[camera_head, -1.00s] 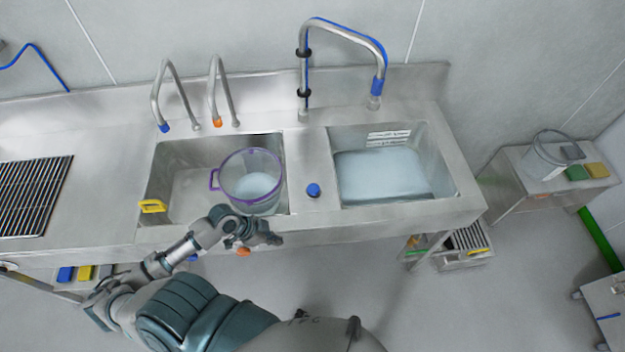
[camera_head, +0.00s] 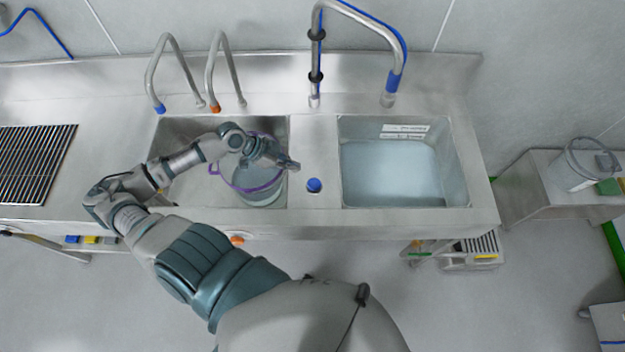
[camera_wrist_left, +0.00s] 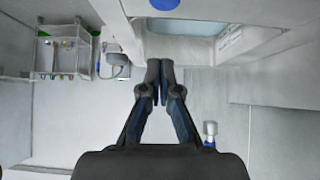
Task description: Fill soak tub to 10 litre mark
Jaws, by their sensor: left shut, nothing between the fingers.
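The soak tub is a clear tub with a purple rim (camera_head: 262,190), standing in the left sink basin (camera_head: 180,200). It holds some pale liquid low down; its level marks cannot be read. My left arm reaches over the basin, and my left gripper (camera_head: 292,165) is above the tub's upper right side, shut and empty. Its closed fingers also show in the left wrist view (camera_wrist_left: 160,75). The arm hides part of the tub. Two bent spouts stand behind this basin, one with a blue tip (camera_head: 159,108) and one with an orange tip (camera_head: 215,107). My right gripper is not visible.
A blue knob (camera_head: 314,185) sits on the strip between the basins. The right basin (camera_head: 400,206) holds pale water, with a tall blue-hosed faucet (camera_head: 392,80) behind it. A black grate (camera_head: 35,160) lies left. A side table (camera_head: 545,200) stands at right.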

